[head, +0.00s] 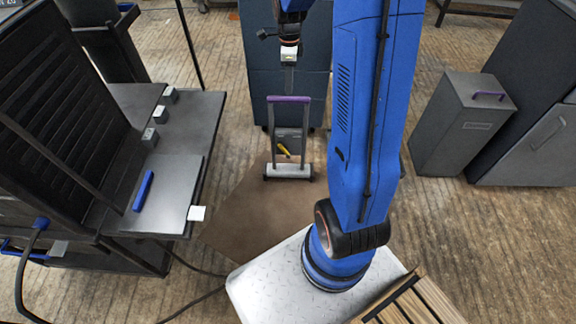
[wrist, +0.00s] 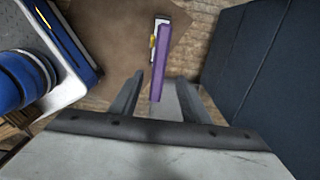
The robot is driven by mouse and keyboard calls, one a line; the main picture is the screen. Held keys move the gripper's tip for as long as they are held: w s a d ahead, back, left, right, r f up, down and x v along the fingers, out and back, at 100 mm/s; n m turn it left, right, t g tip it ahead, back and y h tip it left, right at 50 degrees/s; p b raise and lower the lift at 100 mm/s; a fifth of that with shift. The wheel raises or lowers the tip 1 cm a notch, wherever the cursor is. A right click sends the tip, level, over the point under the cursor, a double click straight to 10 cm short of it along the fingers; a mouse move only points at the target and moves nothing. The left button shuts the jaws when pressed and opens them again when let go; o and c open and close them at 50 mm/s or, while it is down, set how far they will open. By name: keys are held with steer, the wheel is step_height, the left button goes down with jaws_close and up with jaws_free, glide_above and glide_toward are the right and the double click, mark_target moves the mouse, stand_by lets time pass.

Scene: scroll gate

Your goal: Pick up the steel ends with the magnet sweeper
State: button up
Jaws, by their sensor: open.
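The magnet sweeper (head: 288,170) stands upright on a brown mat (head: 235,220), with a purple handle bar (head: 289,99) on top, a grey frame and a yellow lever (head: 284,150). My gripper (head: 289,88) points down in the head view, close to the handle bar. In the wrist view my gripper (wrist: 160,77) is open and the purple handle bar (wrist: 161,55) shows in line with the gap between the fingers. I cannot tell whether the bar is between them or still below. I cannot make out any steel ends on the mat.
A dark machine with a grey shelf (head: 165,185) stands at the left, with a blue handle (head: 144,190) on it. A dark blue cabinet (head: 262,60) stands behind the sweeper. A grey bin (head: 462,125) with a purple handle stands at the right. Cables lie on the wooden floor.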

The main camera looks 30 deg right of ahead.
step_height(320, 180, down, 13)
steer(key=shift+a+r, duration=0.15)
stand_by(0.5)
steer(key=shift+f, duration=0.25)
stand_by(0.5)
jaws_close()
